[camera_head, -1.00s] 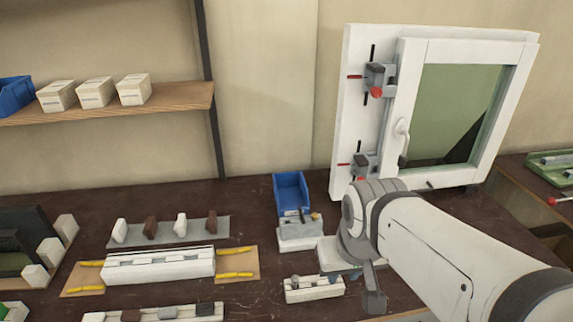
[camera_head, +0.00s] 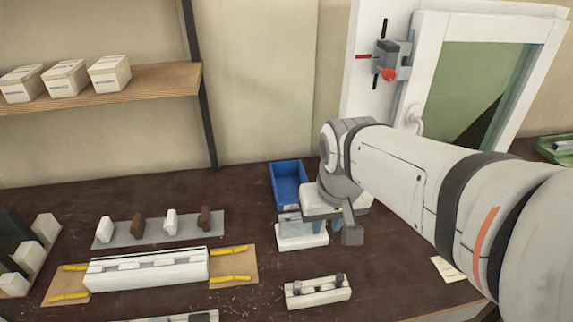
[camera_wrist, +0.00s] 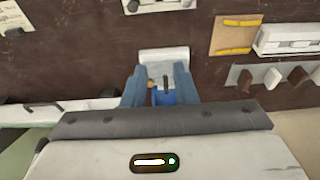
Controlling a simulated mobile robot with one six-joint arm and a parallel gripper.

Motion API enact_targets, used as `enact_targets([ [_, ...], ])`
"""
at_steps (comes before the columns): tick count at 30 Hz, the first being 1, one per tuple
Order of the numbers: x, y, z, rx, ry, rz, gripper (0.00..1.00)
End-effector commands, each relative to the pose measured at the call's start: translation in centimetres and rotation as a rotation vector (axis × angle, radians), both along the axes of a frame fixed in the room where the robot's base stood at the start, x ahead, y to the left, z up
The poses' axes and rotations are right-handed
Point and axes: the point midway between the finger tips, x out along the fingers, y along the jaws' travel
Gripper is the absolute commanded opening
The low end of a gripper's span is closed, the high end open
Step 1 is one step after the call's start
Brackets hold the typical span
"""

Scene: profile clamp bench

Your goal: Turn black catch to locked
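A white block (camera_head: 302,237) stands on the bench in front of a blue bin. In the wrist view this block (camera_wrist: 163,54) lies just beyond my fingertips. A small dark upright lever (camera_wrist: 165,83), perhaps the black catch, shows between my fingers, with a brass-coloured knob (camera_wrist: 150,85) beside it. Whether the catch is locked, I cannot tell. My gripper (camera_wrist: 158,76) is open, its two blue-grey fingers apart on either side of the lever; I see no contact. In the head view my wrist hides part of the block.
The blue bin (camera_head: 289,184) is close behind the block. A long white profile (camera_head: 150,269) and a strip of handles (camera_head: 159,228) lie left. A window frame with a red-knobbed clamp (camera_head: 390,68) stands right.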

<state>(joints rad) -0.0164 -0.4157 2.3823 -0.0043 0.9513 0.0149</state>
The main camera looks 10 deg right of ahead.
Motion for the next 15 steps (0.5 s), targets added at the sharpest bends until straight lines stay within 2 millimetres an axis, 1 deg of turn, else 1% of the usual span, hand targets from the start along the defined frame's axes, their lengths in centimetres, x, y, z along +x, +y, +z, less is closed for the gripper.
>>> enact_targets([
  [1, 1.8, 0.1, -0.5, 0.0, 0.024, 0.001, 0.25],
  [5, 6.3, 0.1, -0.9, 0.0, 0.084, 0.001, 0.25],
  [6, 7.7, 0.1, -1.2, 0.0, 0.103, 0.001, 0.25],
  [9, 11.0, 0.2, -2.0, 0.0, 0.145, 0.001, 0.25],
  [12, 13.6, 0.3, -2.8, 0.0, 0.179, 0.001, 0.25],
  [15, 15.5, 0.3, -3.5, 0.0, 0.204, 0.001, 0.25],
])
